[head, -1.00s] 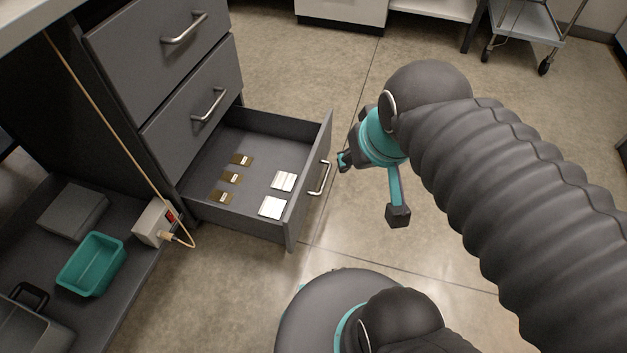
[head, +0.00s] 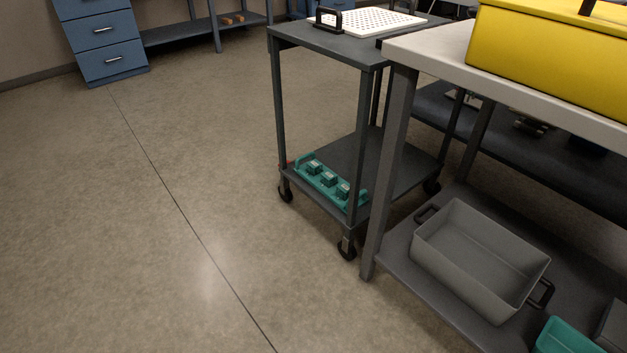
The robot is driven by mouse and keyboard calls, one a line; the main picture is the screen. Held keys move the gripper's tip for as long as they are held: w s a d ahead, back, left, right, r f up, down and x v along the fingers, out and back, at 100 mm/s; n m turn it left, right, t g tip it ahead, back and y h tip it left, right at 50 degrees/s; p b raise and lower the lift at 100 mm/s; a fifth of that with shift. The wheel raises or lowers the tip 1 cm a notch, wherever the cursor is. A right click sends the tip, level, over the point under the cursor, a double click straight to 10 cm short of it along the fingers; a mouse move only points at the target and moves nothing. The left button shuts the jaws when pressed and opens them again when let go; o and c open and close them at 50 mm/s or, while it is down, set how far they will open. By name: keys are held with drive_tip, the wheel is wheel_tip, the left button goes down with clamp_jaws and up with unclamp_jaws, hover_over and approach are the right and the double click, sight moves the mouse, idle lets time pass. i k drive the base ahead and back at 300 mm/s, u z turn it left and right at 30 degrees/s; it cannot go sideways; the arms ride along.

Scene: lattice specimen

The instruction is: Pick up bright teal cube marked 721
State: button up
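Three small teal blocks with pale tops stand in a row in a teal tray (head: 322,192) on the lower shelf of a dark wheeled cart. The far block (head: 313,167), the middle block (head: 328,179) and the near block (head: 343,190) are too small for any marking to be read. I cannot tell whether one of them is the cube marked 721. A cart leg stands partly in front of the tray's right end. My gripper is not in view.
The cart (head: 337,46) carries a white perforated plate (head: 370,20). To its right, a bench (head: 430,50) bears a yellow case (head: 560,45), with a grey bin (head: 470,270) and teal bin (head: 562,337) below. Blue drawers (head: 100,42) stand far left. The left floor is clear.

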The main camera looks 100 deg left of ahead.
sight(328, 175)
drive_tip(key=u, duration=3.85)
drive_tip(key=k, duration=1.3)
drive_tip(key=u, duration=0.8)
drive_tip(key=i, duration=3.2)
drive_tip(key=z, duration=1.05)
drive_tip(key=i, duration=1.1)
drive_tip(key=z, duration=1.6)
drive_tip(key=i, duration=0.6)
drive_tip(key=z, duration=0.35)
